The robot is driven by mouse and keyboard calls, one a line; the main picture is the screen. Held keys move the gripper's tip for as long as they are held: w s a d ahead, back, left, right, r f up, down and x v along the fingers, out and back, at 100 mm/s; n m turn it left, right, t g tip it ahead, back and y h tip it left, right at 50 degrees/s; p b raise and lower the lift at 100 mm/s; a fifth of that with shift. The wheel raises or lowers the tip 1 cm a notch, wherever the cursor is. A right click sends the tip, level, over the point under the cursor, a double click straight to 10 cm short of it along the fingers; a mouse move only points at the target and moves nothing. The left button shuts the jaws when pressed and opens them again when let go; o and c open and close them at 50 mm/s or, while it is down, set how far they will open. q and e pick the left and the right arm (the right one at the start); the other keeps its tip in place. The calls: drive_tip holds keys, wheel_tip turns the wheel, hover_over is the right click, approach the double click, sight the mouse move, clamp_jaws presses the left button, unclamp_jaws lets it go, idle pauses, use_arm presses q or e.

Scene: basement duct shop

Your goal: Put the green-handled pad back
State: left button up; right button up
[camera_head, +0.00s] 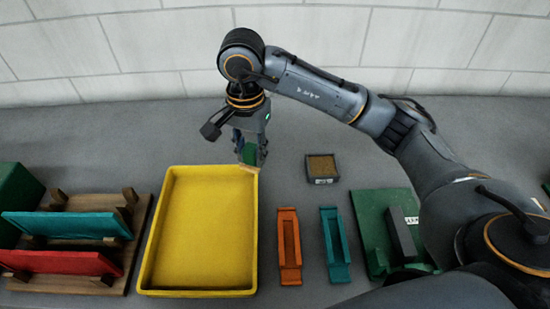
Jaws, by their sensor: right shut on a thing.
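My right gripper (251,158) reaches down from above at the back right corner of the yellow tray (252,230). It is shut on the green-handled pad; the green handle (249,153) shows between the fingers. A small tan edge (249,168) shows just below the fingers at the tray's corner; I cannot tell whether it is the pad's underside. The fingers hide most of the pad. An orange holder (289,245) and a teal holder (334,244) lie right of the tray, both seemingly empty. My left gripper is not in view.
A wooden rack (140,215) at the left holds a teal plate (68,225) and a red plate (60,262). A small dark box (321,169) with tan filling stands behind the holders. A green board (372,215) bears a dark block (400,234). The back of the bench is clear.

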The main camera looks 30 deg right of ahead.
drive_tip(key=w+d+f, duration=0.1)
drive_tip(key=d+f, duration=0.1)
drive_tip(key=d+f+p, duration=0.1)
drive_tip(key=d+f, duration=0.1)
drive_tip(key=w+d+f+p, duration=0.1)
drive_tip(key=d+f, duration=0.1)
drive_tip(key=d, duration=0.1)
drive_tip(key=shift+w+f, duration=0.25)
drive_tip(key=shift+w, duration=0.1)
drive_tip(key=shift+w+d+f+p, duration=0.1)
drive_tip(key=shift+d+f+p, duration=0.1)
drive_tip(key=shift+f+p, duration=0.1)
wheel_tip(320, 180, down, 2)
drive_tip(key=shift+d+f+p, duration=0.1)
drive_tip(key=shift+f+p, duration=0.05)
drive_tip(key=shift+p, duration=0.7)
drive_tip(key=shift+f, duration=0.55)
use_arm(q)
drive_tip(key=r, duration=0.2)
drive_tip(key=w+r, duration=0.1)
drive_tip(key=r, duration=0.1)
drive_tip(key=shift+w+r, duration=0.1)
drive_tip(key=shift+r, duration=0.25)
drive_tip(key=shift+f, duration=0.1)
use_arm(e)
drive_tip(key=shift+w+f, duration=0.1)
drive_tip(key=shift+f, duration=0.05)
